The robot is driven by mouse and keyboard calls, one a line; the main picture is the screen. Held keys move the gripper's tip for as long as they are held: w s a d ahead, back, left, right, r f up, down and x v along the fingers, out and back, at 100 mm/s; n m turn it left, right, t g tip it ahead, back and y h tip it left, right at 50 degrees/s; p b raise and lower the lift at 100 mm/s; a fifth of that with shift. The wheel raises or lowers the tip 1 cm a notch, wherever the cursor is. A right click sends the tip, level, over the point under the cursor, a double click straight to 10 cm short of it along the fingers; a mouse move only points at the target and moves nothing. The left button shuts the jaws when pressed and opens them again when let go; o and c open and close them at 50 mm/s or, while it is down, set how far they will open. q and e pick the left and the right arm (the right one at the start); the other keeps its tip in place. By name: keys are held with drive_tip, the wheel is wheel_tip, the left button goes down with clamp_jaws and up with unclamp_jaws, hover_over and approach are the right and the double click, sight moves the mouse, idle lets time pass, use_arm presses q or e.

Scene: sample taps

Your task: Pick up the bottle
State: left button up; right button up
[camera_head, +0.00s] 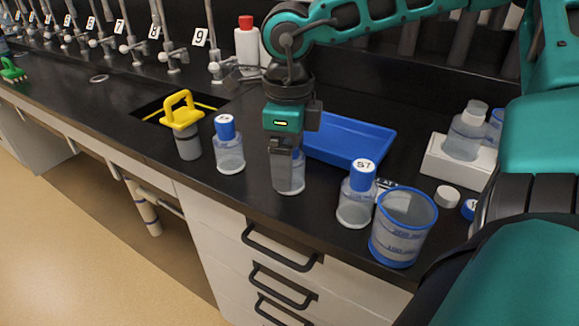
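My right gripper (287,165) comes in from the right and points down over a clear bottle (289,185) standing on the black counter. Its fingers cover the bottle's upper part, and a little blue shows beside them. I cannot tell whether they are open or closed on it. A clear bottle with a blue labelled cap (229,155) stands to the left. Another clear bottle with a blue cap marked S7 (355,205) stands to the right. My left gripper is not in view.
A blue tray (365,132) lies behind the gripper. A graduated beaker (402,228) stands close beside the S7 bottle. A yellow-handled container (185,130) stands at the left near the sink opening. Numbered taps (168,45) line the back. A white rack (452,160) sits at right.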

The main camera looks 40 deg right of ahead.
drive_tip(key=c, duration=0.7)
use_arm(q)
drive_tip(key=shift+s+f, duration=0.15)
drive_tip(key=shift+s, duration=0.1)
use_arm(e)
drive_tip(key=c, duration=0.4)
drive_tip(key=shift+r, duration=0.1)
drive_tip(key=shift+r, duration=0.65)
use_arm(q)
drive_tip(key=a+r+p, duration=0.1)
drive_tip(key=p, duration=0.1)
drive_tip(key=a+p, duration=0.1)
drive_tip(key=p, duration=0.1)
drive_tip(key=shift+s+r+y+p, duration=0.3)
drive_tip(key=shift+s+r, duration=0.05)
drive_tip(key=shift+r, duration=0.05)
use_arm(e)
wheel_tip(320, 180, up, 27)
drive_tip(key=shift+f, duration=0.2)
